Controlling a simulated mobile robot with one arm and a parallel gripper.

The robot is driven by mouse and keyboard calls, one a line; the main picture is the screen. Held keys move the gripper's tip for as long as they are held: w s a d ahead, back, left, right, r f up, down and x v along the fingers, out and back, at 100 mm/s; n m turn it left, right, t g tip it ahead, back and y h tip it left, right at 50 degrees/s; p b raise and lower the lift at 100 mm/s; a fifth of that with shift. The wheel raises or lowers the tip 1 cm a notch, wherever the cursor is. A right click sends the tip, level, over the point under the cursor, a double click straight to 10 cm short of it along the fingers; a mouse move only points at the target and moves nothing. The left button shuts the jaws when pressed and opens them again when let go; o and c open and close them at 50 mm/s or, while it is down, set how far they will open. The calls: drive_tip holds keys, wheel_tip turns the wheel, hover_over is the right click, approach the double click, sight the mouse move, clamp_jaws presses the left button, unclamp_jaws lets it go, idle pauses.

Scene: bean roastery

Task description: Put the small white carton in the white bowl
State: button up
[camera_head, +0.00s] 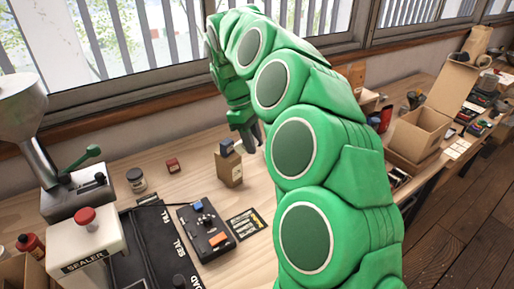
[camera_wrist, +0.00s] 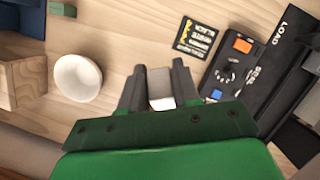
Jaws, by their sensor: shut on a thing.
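The small white carton (camera_wrist: 160,86) shows as a pale block between the two fingers in the wrist view. My gripper (camera_wrist: 159,80) is shut on it, with a finger on each side. In the head view my gripper (camera_head: 247,141) hangs over the bench, and I cannot make out the carton there. The white bowl (camera_wrist: 77,77) is round and empty. It lies on the wooden bench to the left of my fingers in the wrist view, clearly apart from them. In the head view the bowl is not visible.
A small brown box (camera_head: 229,169) appears close beside my fingers. A control panel (camera_head: 206,228) and a dark card (camera_head: 245,223) lie nearer. A wooden box (camera_wrist: 23,80) is beyond the bowl.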

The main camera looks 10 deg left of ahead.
drive_tip(key=w+d+r+m+t+y, duration=0.1)
drive_tip(key=w+d+m+t+y, duration=0.15)
drive_tip(key=w+m, duration=0.65)
drive_tip(key=w+d+r+m+t+y, duration=0.1)
drive_tip(key=w+d+m+t, duration=0.15)
drive_tip(key=w+m, duration=0.65)
drive_tip(key=shift+w+a+f+n+t, duration=0.15)
drive_tip(key=shift+w+f+n, duration=0.35)
drive_tip(key=shift+f, duration=3.1)
drive_tip(key=shift+w+f+n+t, duration=0.25)
drive_tip(key=shift+w+f+n, duration=0.15)
drive_tip(key=shift+f, duration=3.15)
drive_tip(key=shift+w+a+f+n+t, duration=0.15)
drive_tip(key=shift+w+f+n, duration=0.35)
drive_tip(key=shift+f, duration=3.1)
drive_tip(key=shift+d, duration=0.1)
drive_tip(key=o, duration=1.1)
